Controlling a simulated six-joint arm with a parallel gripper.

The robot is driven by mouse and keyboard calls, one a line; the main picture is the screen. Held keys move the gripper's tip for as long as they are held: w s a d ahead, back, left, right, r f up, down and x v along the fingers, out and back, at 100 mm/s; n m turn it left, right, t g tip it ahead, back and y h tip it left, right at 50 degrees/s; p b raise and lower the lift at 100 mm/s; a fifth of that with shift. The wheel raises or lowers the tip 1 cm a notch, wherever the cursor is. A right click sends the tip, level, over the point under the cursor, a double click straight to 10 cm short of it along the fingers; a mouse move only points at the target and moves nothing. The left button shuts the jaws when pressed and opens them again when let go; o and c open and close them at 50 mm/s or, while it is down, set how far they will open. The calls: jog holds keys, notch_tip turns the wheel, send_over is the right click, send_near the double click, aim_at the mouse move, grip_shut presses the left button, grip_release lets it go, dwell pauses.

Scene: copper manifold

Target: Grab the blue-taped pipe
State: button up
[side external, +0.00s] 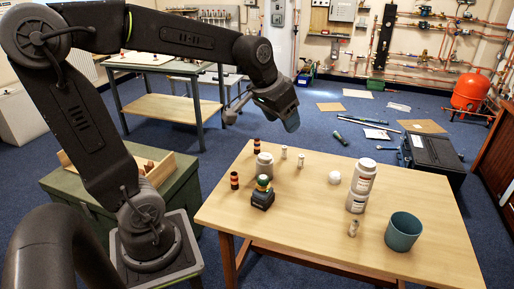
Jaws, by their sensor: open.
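I cannot make out a pipe with blue tape in the side external view. Copper pipes (440,59) run along the back wall, but they are too small to show any tape. My gripper (233,112) is raised above and behind the far left corner of the wooden table, clear of its top. Its jaws are open, with nothing visible between them.
The wooden table (300,223) holds a white bottle stack (361,186), a teal bucket (403,232), a grey jar (264,167), a dark device (263,195), a white ball (335,177) and small cylinders. A black case (432,153) lies beyond.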

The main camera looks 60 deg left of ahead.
jog(key=w+a+f+n, duration=0.2)
jog(key=w+a+f, duration=0.2)
jog(key=w+a, duration=0.7)
jog(key=n+g+y, duration=0.2)
jog(key=n, duration=0.1)
send_near(257, 140)
jog(key=x, duration=0.6)
jog(key=shift+w+a+f, duration=0.15)
jog(key=shift+a+f, duration=0.1)
jog(key=shift+d+x, duration=0.15)
jog(key=shift+x, duration=1.3)
jog(key=shift+d+x, duration=0.1)
jog(key=shift+x, duration=1.3)
jog(key=shift+f, duration=0.1)
jog(key=c, duration=1)
